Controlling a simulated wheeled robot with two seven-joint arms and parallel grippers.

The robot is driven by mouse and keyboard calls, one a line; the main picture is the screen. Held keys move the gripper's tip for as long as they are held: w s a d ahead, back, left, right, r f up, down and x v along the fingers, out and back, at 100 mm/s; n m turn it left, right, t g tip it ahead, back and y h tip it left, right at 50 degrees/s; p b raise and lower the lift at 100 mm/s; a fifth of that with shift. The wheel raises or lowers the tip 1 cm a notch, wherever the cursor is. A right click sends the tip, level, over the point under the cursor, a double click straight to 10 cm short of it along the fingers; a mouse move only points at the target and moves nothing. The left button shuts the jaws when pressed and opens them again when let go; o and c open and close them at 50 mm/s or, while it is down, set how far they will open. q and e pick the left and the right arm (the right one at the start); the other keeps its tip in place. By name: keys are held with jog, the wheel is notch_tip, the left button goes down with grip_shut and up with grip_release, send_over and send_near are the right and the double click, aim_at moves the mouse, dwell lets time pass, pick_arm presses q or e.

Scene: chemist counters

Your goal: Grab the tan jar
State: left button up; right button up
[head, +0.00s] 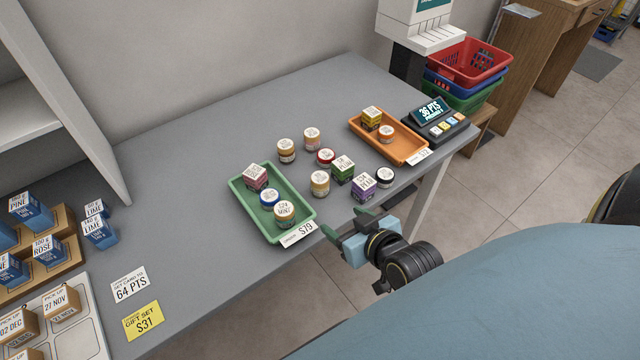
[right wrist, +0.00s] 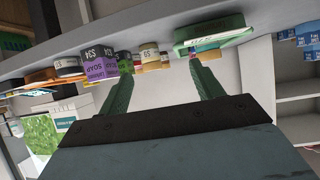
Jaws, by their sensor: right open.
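The tan jar (head: 320,183) stands upright on the grey counter, just right of the green tray. It has a white lid and a pale tan body. In the right wrist view, a tan jar (right wrist: 149,56) shows upside down, beyond and between the fingertips. My right gripper (head: 347,222) is open and empty at the counter's front edge, below and to the right of the jar in the head view, and apart from it. Its two green fingers (right wrist: 160,66) frame open space in the right wrist view. My left gripper is not in view.
Beside the tan jar stand a green box (head: 343,169), a purple box (head: 363,187), a red jar (head: 326,158) and a black jar (head: 385,178). The green tray (head: 247,213) holds two jars and a box. An orange tray (head: 405,150) lies at the right. The counter's middle left is clear.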

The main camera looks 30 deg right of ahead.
aim_at(325, 188)
jog(key=shift+m+t+h, duration=0.3)
jog(key=shift+t+h, duration=0.1)
jog(key=shift+t, duration=0.2)
jog(key=x, duration=0.3)
jog(key=d+x, duration=0.1)
jog(key=x, duration=0.1)
jog(key=r+b+x, duration=0.1)
jog(key=x, duration=0.2)
jog(key=shift+w+d+f, duration=0.2)
jog(key=shift+w+d, duration=0.15)
jog(key=shift+w, duration=0.1)
jog(key=shift+r+b+x, duration=0.15)
jog(key=shift+b+x, duration=0.15)
jog(key=shift+x, duration=1.05)
jog(key=shift+r+b+x, duration=0.2)
jog(key=shift+b+x, duration=0.1)
jog(key=shift+x, duration=1)
jog(key=shift+w+d, duration=0.15)
jog(key=shift+d, duration=0.05)
jog(key=c, duration=1.1)
